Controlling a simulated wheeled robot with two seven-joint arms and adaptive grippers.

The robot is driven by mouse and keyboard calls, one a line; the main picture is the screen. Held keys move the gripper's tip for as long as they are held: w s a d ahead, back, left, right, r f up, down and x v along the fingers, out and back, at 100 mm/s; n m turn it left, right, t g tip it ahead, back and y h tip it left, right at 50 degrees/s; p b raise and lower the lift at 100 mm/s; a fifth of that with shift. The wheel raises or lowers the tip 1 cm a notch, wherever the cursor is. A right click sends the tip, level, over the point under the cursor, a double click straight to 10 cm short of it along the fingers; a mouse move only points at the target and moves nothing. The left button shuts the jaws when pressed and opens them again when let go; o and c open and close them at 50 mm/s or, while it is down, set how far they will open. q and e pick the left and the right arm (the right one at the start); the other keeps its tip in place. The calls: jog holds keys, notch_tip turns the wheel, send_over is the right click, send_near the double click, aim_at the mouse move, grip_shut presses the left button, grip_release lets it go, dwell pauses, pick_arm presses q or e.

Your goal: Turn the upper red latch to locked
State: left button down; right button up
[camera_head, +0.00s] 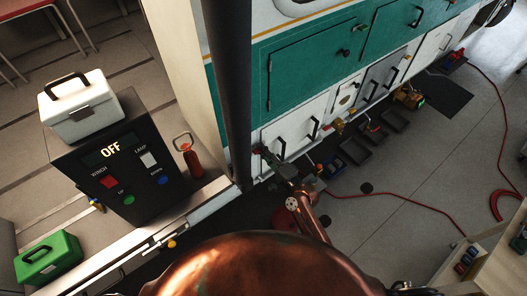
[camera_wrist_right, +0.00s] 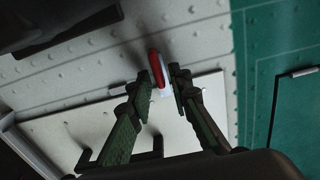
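The red latch (camera_wrist_right: 156,67) is a short red handle on a pale plate. It stands out from the white riveted panel in the right wrist view. My right gripper (camera_wrist_right: 159,82) is open, with one finger on each side of the latch. A narrow gap shows between the latch and each fingertip, so it does not look gripped. My left gripper is not in view.
White doors with black handles (camera_head: 313,128) lie right of my gripper, below a teal panel (camera_head: 310,70). A dark post (camera_head: 228,90) stands close on the left. A red hose (camera_head: 410,202) crosses the floor.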

jog(key=shift+o, duration=0.4)
jog(key=shift+a, duration=0.1)
jog(key=v, duration=1.2)
jog(key=shift+f, duration=0.1)
